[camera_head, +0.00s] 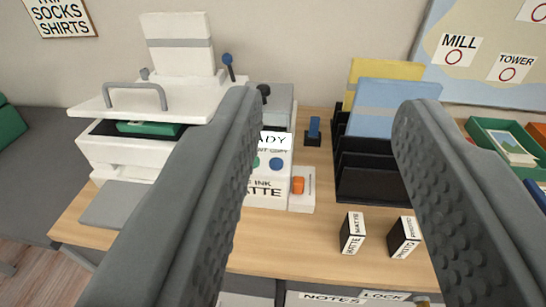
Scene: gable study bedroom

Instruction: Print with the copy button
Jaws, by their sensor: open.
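A white printer (115,160) stands at the left of the desk, with a grey handle and a green item in its open slot. Beside it a white control panel (285,157) shows a display ending in "ADY" and a small label that seems to read "…ST COPY". Below that label are a green button (256,163), partly hidden, and a blue button (276,164), seemingly under "COPY". An "INK …ATTE" label is lower down. My gripper (326,105) is open and empty. Its left finger covers the panel's left part; neither finger visibly touches a button.
An orange switch (298,185) sits right of the panel, a blue switch (314,128) behind. A black file rack (370,175) stands between my fingers. Two small cartons, matte (352,233) and photo (403,237), lie in front. A green tray (480,135) is at the right.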

